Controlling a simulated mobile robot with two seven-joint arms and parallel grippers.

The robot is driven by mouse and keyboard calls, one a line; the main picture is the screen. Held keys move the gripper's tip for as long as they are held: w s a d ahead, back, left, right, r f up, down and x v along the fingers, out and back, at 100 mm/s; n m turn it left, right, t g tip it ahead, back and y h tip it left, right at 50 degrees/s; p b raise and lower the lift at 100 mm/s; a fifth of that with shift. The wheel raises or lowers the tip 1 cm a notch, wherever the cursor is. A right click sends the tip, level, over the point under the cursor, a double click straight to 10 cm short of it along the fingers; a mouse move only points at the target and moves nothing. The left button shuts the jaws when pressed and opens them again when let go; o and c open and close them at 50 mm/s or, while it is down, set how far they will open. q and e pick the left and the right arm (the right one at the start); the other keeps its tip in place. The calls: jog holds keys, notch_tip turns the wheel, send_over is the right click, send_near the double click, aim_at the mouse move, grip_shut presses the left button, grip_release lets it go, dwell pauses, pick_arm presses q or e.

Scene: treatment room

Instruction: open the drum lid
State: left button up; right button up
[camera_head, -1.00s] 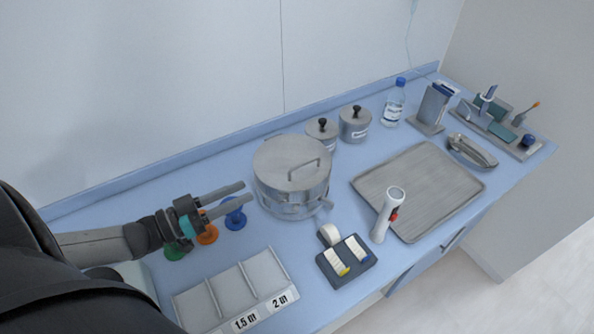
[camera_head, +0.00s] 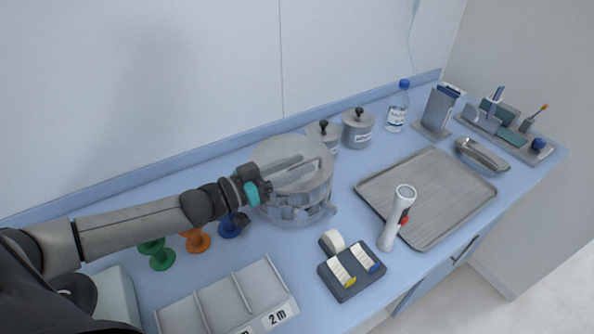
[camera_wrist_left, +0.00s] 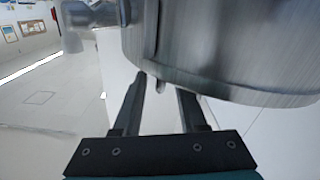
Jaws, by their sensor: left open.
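The drum (camera_head: 318,205) is a round metal pot standing on the blue counter. Its flat grey lid (camera_head: 278,150) is on, and the lid's bar handle is hard to tell from my fingers. My left gripper (camera_head: 310,168) reaches in from the left, its hand at the drum's left rim and its fingers lying over the lid. In the left wrist view the two fingers (camera_wrist_left: 163,88) are apart, with the curved metal wall of the drum (camera_wrist_left: 225,50) close beyond them. Whether they touch the drum or the handle I cannot tell. My right gripper is out of view.
Two lidded canisters (camera_head: 357,128) stand behind the drum. Green, orange and blue spools (camera_head: 198,240) are under and beside my left arm. A divided tray (camera_head: 225,300), a tape holder (camera_head: 350,275) and a white flashlight (camera_head: 395,222) are in front. A metal tray (camera_head: 435,190) is right.

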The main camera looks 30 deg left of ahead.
pick_arm(q)
jog(key=shift+w+d, duration=0.15)
jog(key=shift+c, duration=0.3)
grip_shut()
dwell(1.1)
